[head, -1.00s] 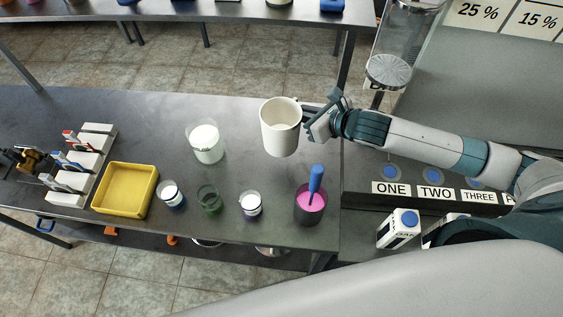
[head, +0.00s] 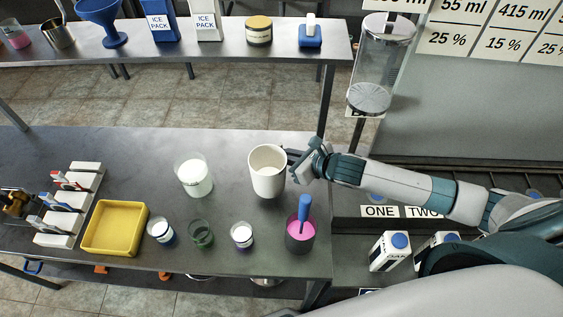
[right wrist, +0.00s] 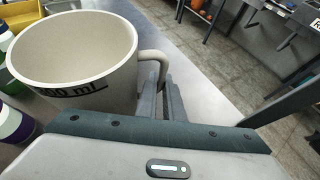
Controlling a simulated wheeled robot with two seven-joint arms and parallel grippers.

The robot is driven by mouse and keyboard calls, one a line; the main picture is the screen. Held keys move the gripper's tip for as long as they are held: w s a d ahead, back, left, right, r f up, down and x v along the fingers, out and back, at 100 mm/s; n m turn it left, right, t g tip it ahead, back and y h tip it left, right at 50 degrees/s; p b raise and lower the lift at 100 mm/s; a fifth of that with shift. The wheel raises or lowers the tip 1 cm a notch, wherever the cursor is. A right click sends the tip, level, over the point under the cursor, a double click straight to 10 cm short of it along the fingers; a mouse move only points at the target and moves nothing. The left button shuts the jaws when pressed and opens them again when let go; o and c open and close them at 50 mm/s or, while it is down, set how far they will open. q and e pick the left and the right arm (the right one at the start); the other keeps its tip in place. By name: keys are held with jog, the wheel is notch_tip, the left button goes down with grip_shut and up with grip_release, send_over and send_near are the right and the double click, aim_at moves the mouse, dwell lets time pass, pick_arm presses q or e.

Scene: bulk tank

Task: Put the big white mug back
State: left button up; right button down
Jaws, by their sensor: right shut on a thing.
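The big white mug (head: 267,172) is upright at the right part of the near dark table in the head view. My right gripper (head: 296,158) is at its right side, shut on the handle. In the right wrist view the mug (right wrist: 75,60) shows an empty inside and a dark marking ending in "ml", and the fingers (right wrist: 166,98) close around its handle. I cannot tell whether the mug's base touches the table. My left gripper does not show.
A white-filled beaker (head: 194,175) stands left of the mug. A dark cup of pink liquid (head: 300,235) with a blue-handled tool is just in front. Small jars (head: 242,236) and a yellow tray (head: 115,229) lie left. A back bench (head: 225,48) holds ice packs, a funnel and a jar.

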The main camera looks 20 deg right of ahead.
aim_at(281, 163)
notch_tip(281, 163, down, 3)
jog(key=shift+f+p, duration=0.15)
jog(key=shift+p, duration=0.4)
jog(key=shift+f, duration=0.35)
jog(key=shift+f, duration=0.15)
jog(key=c, duration=1.9)
grip_release()
